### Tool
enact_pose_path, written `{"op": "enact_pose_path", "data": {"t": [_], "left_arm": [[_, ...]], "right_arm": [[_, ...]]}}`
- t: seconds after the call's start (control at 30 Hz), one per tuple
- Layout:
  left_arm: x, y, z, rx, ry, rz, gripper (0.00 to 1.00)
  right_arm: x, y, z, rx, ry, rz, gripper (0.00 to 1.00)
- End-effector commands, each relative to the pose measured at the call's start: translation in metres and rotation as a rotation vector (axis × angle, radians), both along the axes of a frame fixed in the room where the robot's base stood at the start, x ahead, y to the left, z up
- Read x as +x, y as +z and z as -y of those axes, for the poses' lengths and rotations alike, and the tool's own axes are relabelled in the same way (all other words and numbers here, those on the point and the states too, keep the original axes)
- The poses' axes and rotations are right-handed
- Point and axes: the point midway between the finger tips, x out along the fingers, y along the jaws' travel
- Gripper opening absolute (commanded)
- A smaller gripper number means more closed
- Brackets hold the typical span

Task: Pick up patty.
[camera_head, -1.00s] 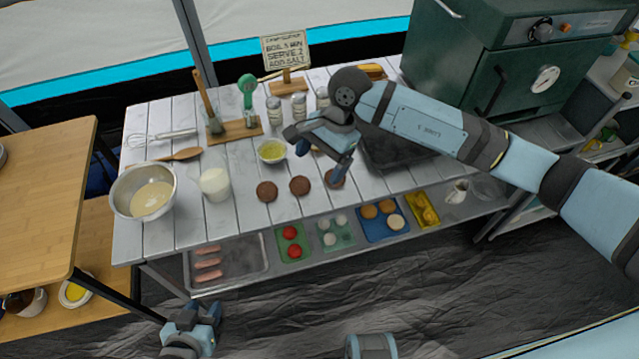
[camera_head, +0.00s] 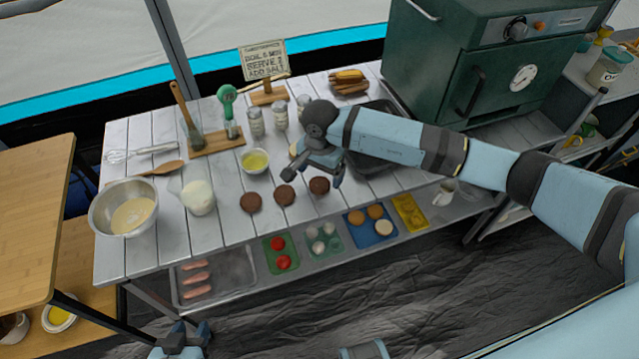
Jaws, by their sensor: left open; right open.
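Three round brown patties lie in a row near the front edge of the white plank table: the left patty (camera_head: 251,203), the middle patty (camera_head: 284,195) and the right patty (camera_head: 319,186). My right gripper (camera_head: 313,175) reaches in from the right, pointing down, open and empty. Its fingers are just behind and above the right patty; whether they touch it I cannot tell. My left gripper (camera_head: 182,338) is low at the bottom edge, in front of the table, open and partly cut off.
A metal bowl of batter (camera_head: 120,212), a milk jug (camera_head: 198,197) and a small yellow bowl (camera_head: 255,160) stand left of the arm. A dark tray (camera_head: 372,165) lies behind it. Food trays sit on the shelf below. A green oven (camera_head: 500,70) stands right.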

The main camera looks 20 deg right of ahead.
Motion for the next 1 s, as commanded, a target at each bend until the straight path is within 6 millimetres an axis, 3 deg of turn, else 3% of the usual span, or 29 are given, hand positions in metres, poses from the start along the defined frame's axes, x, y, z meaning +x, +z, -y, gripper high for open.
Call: {"op": "enact_pose_path", "data": {"t": [0.23, 0.53, 0.77, 1.0], "left_arm": [[0.000, 0.005, 0.000, 0.000, -0.001, 0.009, 0.43], [-0.001, 0.005, 0.001, 0.001, -0.003, 0.008, 0.43], [-0.001, 0.006, 0.000, 0.002, -0.005, 0.007, 0.43], [-0.001, 0.006, 0.000, 0.002, -0.005, 0.007, 0.43]], "right_arm": [[0.000, -0.035, -0.002, 0.000, -0.002, -0.003, 0.88], [0.001, -0.039, -0.002, 0.000, -0.001, 0.000, 0.88], [0.001, -0.039, -0.002, 0.000, -0.001, 0.000, 0.36], [0.001, -0.039, -0.002, 0.000, -0.001, 0.000, 0.35]]}}
